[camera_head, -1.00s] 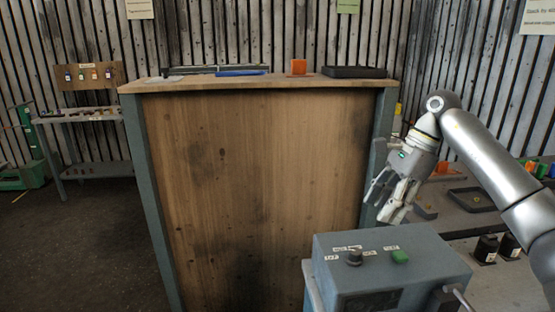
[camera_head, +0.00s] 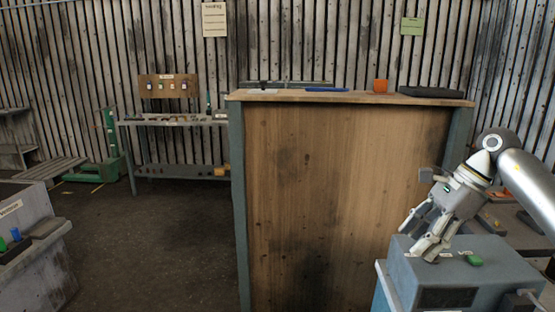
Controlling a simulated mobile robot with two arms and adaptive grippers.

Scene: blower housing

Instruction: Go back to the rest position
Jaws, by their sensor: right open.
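My right gripper (camera_head: 429,240) hangs at the lower right, its fingers pointing down and to the left. Its jaws are open and I see nothing between them. In the picture it overlaps the top of a grey control box (camera_head: 440,272) with a green button (camera_head: 474,260). I cannot tell whether it touches the box. The silver right arm comes in from the right edge. My left gripper is not in view.
A tall wooden bench (camera_head: 340,190) stands ahead, with an orange cup (camera_head: 380,86) and a black tray (camera_head: 430,92) on top. A workbench (camera_head: 140,122) stands at the back left. A grey cabinet (camera_head: 45,255) is at the lower left. Open floor (camera_head: 150,240) lies between.

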